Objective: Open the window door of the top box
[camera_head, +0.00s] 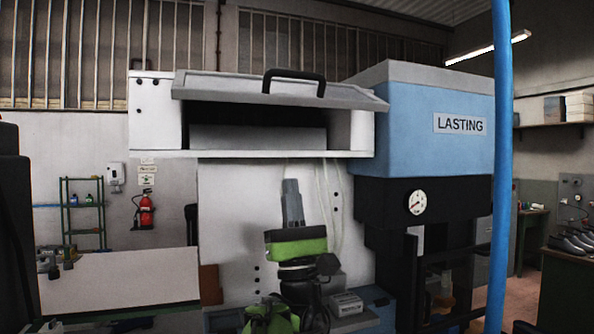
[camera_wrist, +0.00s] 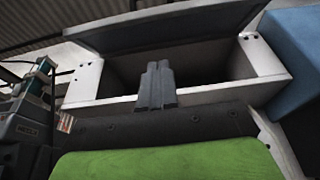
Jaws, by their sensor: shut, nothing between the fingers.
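The top box (camera_head: 157,112) is white and stands on the machine's upper left. Its window door (camera_head: 225,88) is a grey flap with a black handle (camera_head: 294,76). The flap is swung up at the top front edge, and the dark inside of the box shows below it. In the wrist view the raised door (camera_wrist: 165,28) spans the top, above the open box (camera_wrist: 262,60); its handle does not show there. My gripper (camera_head: 291,184) is below the box's bottom edge, apart from the door. Its fingers (camera_wrist: 158,68) are together and empty, pointing up toward the opening.
A blue housing marked LASTING (camera_head: 425,120) adjoins the box on the right, with a gauge (camera_head: 417,202) below. A blue post (camera_head: 502,170) stands at the right. A white table (camera_head: 125,280) and green shelf (camera_head: 84,215) are at the left. The space before the opening looks clear.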

